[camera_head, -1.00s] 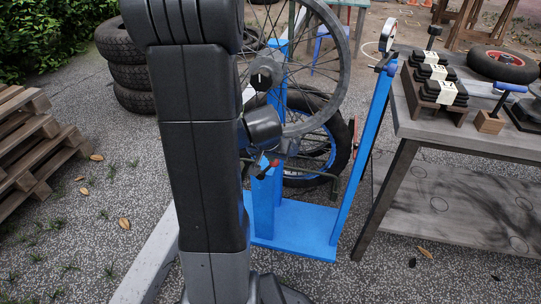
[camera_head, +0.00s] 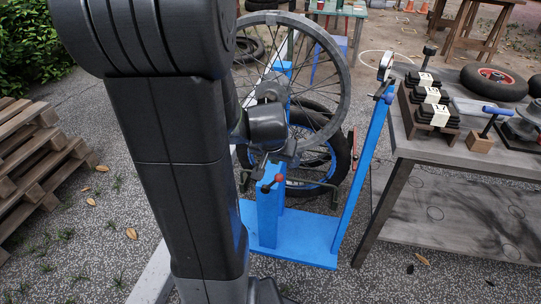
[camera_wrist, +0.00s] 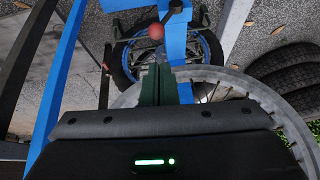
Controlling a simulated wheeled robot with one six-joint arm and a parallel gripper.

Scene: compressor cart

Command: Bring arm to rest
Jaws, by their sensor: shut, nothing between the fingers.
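My arm rises dark and bulky through the left middle of the head view, leaning left at its top. My gripper (camera_wrist: 155,82) shows in the wrist view with its dark green fingers together and nothing between them. In the head view it is small, low behind my wrist and in front of the wheel, and its fingertips are hard to make out. The blue wheel stand (camera_head: 300,240) holds a spoked wheel (camera_head: 343,100) upright. A lever with a red knob (camera_head: 279,178) is on the stand near my gripper; the knob also shows beyond the fingertips in the wrist view (camera_wrist: 156,31).
A workbench (camera_head: 415,150) on the right bears black blocks with white labels (camera_head: 432,114), a small wheel (camera_head: 494,82) and a blue-handled tool (camera_head: 497,110). Wooden pallets (camera_head: 40,165) stand at the left. Paved ground (camera_head: 110,240) between pallets and stand is mostly clear.

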